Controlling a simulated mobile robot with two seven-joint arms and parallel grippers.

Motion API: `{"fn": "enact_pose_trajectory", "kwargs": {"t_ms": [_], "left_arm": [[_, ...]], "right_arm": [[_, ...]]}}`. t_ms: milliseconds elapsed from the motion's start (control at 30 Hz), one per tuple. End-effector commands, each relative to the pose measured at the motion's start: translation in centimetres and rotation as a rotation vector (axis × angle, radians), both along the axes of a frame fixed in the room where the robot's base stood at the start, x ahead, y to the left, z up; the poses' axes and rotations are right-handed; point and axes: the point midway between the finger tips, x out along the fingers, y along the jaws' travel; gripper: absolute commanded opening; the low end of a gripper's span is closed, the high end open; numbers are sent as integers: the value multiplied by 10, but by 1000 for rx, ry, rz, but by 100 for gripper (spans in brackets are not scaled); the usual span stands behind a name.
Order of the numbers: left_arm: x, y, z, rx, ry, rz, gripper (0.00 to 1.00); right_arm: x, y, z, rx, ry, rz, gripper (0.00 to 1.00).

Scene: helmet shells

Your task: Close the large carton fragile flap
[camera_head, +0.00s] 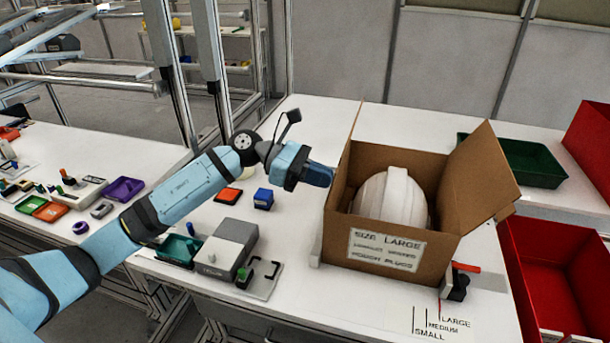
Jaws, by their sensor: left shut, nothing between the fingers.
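A brown cardboard carton (345,222) stands on the white table, with a label that reads "SIZE LARGE" on its front. A white helmet shell (390,198) sits inside it. The right flap (482,180) stands open, leaning outward to the right. A thin flap (350,140) rises on the left side, seen nearly edge-on. I cannot read any fragile mark on either flap. My left gripper (318,175) is shut and empty, just left of the carton's left flap. I cannot tell whether it touches the flap. My right gripper is not in view.
A grey device (228,248), a blue block (263,198) and an orange pad (228,196) lie under and beside my left arm. A red bin (560,275) and a green tray (525,162) are to the right. A small black tool with a red part (458,285) lies by the carton's right front corner.

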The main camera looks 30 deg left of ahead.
Motion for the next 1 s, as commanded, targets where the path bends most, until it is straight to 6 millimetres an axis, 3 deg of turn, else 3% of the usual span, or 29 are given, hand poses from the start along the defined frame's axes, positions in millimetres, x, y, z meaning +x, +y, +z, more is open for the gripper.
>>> {"fn": "enact_pose_trajectory", "kwargs": {"t_ms": [167,600,1000], "left_arm": [[5,-18,6,167,34,-1,0],[16,-61,-11,570,133,-1,0],[23,-91,-44,937,221,1,0]], "right_arm": [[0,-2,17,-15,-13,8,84],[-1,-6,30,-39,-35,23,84],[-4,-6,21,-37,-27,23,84]]}}
